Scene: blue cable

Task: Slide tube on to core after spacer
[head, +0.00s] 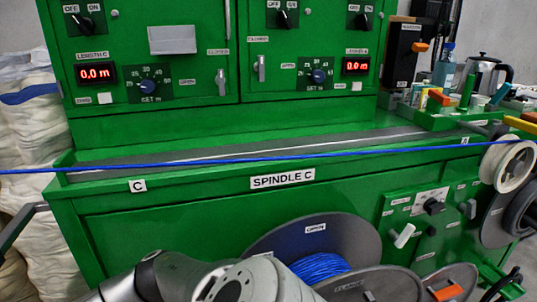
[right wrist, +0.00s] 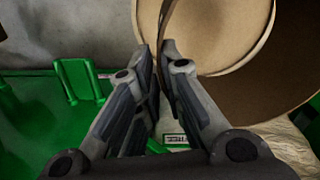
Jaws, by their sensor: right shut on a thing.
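In the right wrist view my right gripper (right wrist: 161,52) is shut, its fingertips close together on the rim of a tan, round, hollow thing that looks like the cardboard tube (right wrist: 220,38). The tube fills the upper right, and its far part runs out of the picture. A darker brown surface (right wrist: 291,60) lies beyond its right side; I cannot tell whether it is part of the tube. I cannot make out the core or the spacer in either view. My left gripper is out of view.
The head view shows a green machine with a SPINDLE C label (head: 283,179). A taut blue cable (head: 250,159) crosses in front. A grey reel (head: 350,232) holds blue cable below. A white spool (head: 493,165) is at the right. Sacks (head: 32,130) stand left.

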